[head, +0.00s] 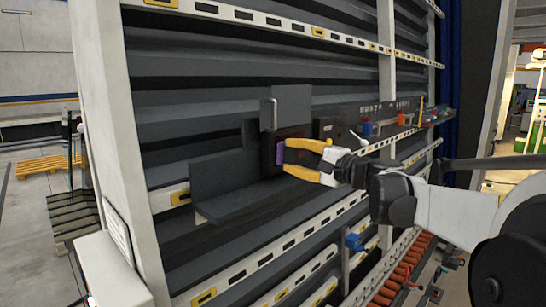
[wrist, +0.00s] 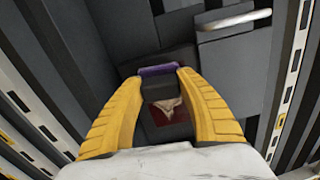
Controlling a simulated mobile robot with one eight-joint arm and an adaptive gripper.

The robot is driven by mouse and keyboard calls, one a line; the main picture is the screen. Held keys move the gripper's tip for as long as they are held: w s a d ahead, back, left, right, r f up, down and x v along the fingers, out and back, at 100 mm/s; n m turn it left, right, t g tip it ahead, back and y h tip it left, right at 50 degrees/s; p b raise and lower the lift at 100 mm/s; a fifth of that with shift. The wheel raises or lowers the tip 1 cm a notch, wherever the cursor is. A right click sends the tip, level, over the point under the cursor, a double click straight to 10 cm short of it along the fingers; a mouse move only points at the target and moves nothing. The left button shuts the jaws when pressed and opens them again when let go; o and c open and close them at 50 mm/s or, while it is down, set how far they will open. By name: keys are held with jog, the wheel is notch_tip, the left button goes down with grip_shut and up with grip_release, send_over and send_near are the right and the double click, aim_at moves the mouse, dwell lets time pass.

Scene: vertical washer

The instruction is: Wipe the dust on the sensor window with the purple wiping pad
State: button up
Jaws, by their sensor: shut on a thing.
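My gripper (head: 285,156) has yellow fingers and is shut on the purple wiping pad (head: 281,153), holding it in front of a dark block on the wall. In the wrist view the purple pad (wrist: 158,70) spans the tips of my gripper (wrist: 161,78). A dark red panel, seemingly the sensor window (wrist: 163,120), shows between the fingers in that view. A tan patch that looks like dust (wrist: 168,105) lies on it. The pad appears above this patch in the picture. I cannot tell whether the pad touches the surface. In the head view the window is mostly hidden.
A dark L-shaped shelf (head: 235,190) juts out left of and below my gripper. A light metal handle (head: 269,115) stands just above left, and shows in the wrist view (wrist: 234,21). A ledge with small coloured items (head: 367,128) runs to the right.

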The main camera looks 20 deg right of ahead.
jog(key=shift+w+a, duration=0.2)
jog(key=shift+w, duration=0.4)
